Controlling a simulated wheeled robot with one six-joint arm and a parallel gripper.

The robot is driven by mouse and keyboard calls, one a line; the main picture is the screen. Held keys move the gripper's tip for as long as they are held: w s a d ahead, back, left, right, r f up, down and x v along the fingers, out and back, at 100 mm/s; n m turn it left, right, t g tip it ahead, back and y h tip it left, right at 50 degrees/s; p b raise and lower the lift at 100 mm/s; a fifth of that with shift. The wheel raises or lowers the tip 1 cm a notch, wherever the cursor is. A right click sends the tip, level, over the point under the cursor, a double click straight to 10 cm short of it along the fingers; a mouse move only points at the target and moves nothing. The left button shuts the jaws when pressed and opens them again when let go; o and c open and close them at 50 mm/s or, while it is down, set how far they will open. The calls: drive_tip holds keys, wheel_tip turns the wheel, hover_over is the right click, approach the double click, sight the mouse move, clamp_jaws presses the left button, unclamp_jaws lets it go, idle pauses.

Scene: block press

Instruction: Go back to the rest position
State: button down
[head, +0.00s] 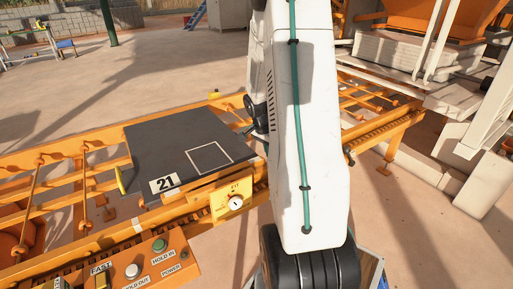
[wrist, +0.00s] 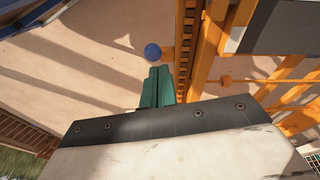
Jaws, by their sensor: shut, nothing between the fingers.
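My gripper (wrist: 157,87) shows in the wrist view as two green fingers pressed together, with nothing between them. The fingers are over bare ground, beside the orange frame (wrist: 184,60). A blue round knob (wrist: 152,52) sits just beyond the fingertips, apart from them as far as I can tell. In the head view my white arm crosses the middle of the picture and the fingers cannot be made out. A dark flat board (head: 165,145) with a white square outline and a "21" plate (head: 164,183) lies on the orange frame, left of my arm.
A yellow dial box (head: 233,202) is fixed to the frame's near side. An orange control panel (head: 150,262) with a green button and a white button stands at the front. Orange rails (head: 385,125) continue right of my arm. White machinery (head: 470,100) stands at the right. Open ground lies behind.

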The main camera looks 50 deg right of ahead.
idle(0.3)
drive_tip(key=s+a+r+n+t, duration=0.1)
drive_tip(key=s+a+r+n, duration=0.3)
drive_tip(key=a, duration=0.8)
drive_tip(key=s+a+r+n+y, duration=0.1)
drive_tip(key=s+a+r+n, duration=0.4)
drive_tip(key=a+r+n, duration=0.4)
drive_tip(key=s+a+r+n+t+y, duration=0.1)
drive_tip(key=s+a+r+n, duration=0.4)
drive_tip(key=a+r, duration=0.5)
drive_tip(key=a+n, duration=0.2)
drive_tip(key=a, duration=0.5)
drive_tip(key=shift+a+r+t, duration=0.25)
drive_tip(key=shift+r+t, duration=0.05)
drive_tip(key=shift+r, duration=0.05)
